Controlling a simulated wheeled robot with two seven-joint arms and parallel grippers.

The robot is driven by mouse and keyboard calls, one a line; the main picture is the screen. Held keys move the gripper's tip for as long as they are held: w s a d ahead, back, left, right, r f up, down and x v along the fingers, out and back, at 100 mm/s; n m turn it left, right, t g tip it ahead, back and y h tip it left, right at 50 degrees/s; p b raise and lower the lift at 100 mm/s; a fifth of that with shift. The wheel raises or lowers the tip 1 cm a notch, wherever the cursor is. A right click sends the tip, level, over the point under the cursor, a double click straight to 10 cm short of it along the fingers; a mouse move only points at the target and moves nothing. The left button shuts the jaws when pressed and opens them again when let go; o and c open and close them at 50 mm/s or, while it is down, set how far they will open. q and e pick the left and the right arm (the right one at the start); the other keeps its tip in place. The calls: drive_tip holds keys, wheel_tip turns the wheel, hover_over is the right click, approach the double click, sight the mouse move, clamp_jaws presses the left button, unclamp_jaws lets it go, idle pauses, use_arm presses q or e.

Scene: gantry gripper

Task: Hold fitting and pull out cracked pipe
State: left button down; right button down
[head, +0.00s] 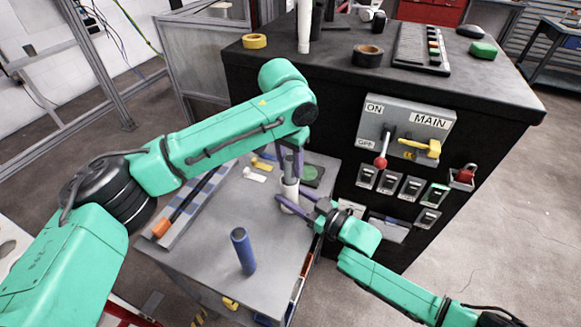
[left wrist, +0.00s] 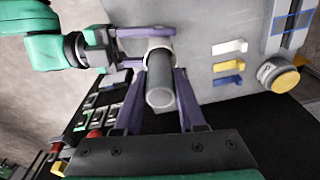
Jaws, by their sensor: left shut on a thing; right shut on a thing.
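A white fitting (head: 289,193) stands on the grey bench top, and it also shows in the left wrist view (left wrist: 155,44). A grey pipe (left wrist: 160,92) stands in it; any crack is not visible. My left gripper (head: 291,160) comes down from above, shut on the grey pipe, with one finger on each side in the left wrist view (left wrist: 159,78). My right gripper (head: 292,198) reaches in from the right, shut on the fitting with its fingers on either side. Little of the pipe shows in the head view behind my left gripper.
A blue pipe (head: 243,250) stands on the grey bench (head: 200,255) near its front. A black cabinet (head: 345,225) with a red-knobbed lever (head: 381,160) and switches rises close behind and right.

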use_arm(q)
drive_tip(key=shift+r, duration=0.9)
drive_tip(key=shift+r, duration=1.5)
drive_tip(key=shift+r, duration=1.5)
drive_tip(key=shift+r, duration=0.1)
drive_tip(key=shift+r, duration=1.4)
